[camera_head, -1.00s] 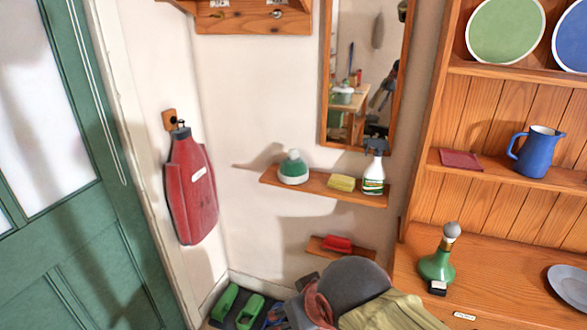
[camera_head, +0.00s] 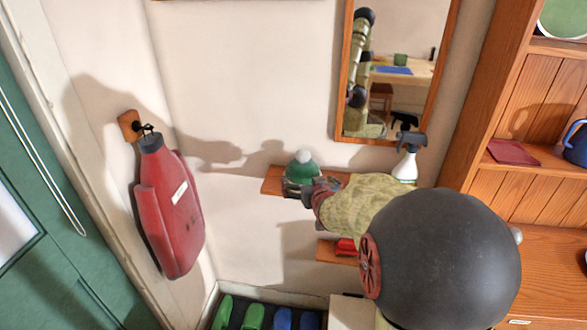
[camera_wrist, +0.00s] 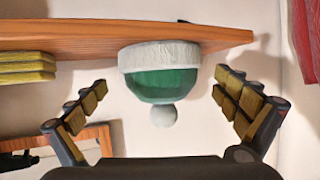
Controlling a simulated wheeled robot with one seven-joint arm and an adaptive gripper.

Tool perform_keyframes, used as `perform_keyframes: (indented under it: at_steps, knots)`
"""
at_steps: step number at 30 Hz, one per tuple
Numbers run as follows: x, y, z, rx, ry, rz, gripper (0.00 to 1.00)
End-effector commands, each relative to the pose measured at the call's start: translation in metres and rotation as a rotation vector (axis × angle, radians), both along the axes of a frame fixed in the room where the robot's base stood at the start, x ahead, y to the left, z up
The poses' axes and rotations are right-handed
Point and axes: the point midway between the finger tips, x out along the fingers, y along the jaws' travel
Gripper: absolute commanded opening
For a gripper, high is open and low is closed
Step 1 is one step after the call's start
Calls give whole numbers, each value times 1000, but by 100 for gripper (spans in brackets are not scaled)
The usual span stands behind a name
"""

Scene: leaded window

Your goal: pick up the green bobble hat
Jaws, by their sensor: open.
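The green bobble hat (camera_head: 302,168) has a white bobble on top and sits upright on the left part of a small wooden wall shelf (camera_head: 271,182). In the wrist view the scene is upside down: the hat (camera_wrist: 163,80) shows its pale brim against the shelf (camera_wrist: 80,37), bobble pointing down. My gripper (camera_wrist: 161,82) is open, with one finger to each side of the hat and clear gaps between. In the head view my gripper (camera_head: 318,190) is at the hat's lower right, and my arm hides much of the shelf.
A spray bottle (camera_head: 406,165) stands on the shelf's right part. A yellow sponge (camera_wrist: 27,67) lies on the shelf beside the hat. A mirror (camera_head: 395,70) hangs above, and a red hot-water-bottle-shaped item (camera_head: 172,215) hangs to the left. A red object (camera_head: 345,247) is below.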

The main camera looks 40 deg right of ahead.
Motion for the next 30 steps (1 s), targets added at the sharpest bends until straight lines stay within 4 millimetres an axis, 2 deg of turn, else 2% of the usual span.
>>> perform_keyframes:
  at_steps: [16,26,30]
  knots:
    - [54,-28,-25,0,1,1,100]
    - [59,-30,-25,0,1,0,99]
    - [58,-30,-25,0,1,0,91]
